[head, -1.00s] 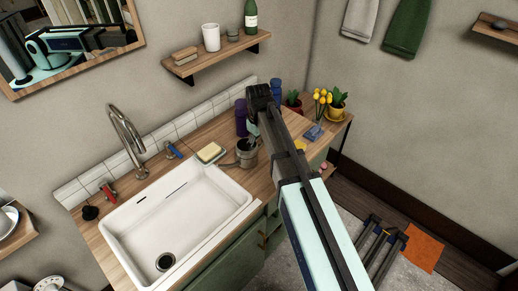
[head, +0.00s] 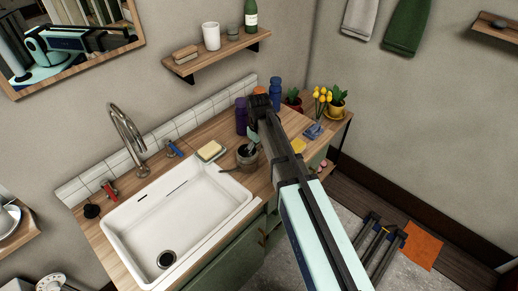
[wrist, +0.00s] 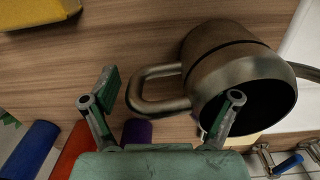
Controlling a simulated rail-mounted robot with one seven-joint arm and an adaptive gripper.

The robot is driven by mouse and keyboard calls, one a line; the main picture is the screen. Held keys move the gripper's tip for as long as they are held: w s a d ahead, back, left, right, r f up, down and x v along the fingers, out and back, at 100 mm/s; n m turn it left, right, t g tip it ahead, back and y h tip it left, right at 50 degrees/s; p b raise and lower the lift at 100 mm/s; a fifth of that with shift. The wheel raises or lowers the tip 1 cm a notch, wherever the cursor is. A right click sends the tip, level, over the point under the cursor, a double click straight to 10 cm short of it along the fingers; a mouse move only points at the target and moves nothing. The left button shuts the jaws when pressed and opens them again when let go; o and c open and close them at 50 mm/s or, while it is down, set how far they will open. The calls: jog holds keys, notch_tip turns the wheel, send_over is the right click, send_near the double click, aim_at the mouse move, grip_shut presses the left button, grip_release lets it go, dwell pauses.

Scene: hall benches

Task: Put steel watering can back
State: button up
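The steel watering can (head: 246,158) stands on the wooden counter, beside the right end of the sink. In the wrist view the can (wrist: 225,62) is large, with its dark open mouth at lower right and its loop handle (wrist: 142,88) pointing left. My gripper (head: 253,138) is over the counter by the can. In the wrist view my gripper (wrist: 163,103) is open, its two fingers apart. The handle shows between the fingers, and the right finger overlaps the can's body. I cannot tell whether either finger touches it.
A purple bottle (head: 241,116), an orange-topped bottle (head: 260,90) and a blue bottle (head: 274,93) stand behind. A soap dish (head: 210,151) is left of the can and a yellow sponge (head: 298,145) right. The white sink (head: 175,215) is empty.

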jog(key=shift+r, duration=0.1)
notch_tip(320, 180, up, 12)
jog(key=b, duration=0.3)
jog(key=shift+s, duration=0.1)
dwell(0.5)
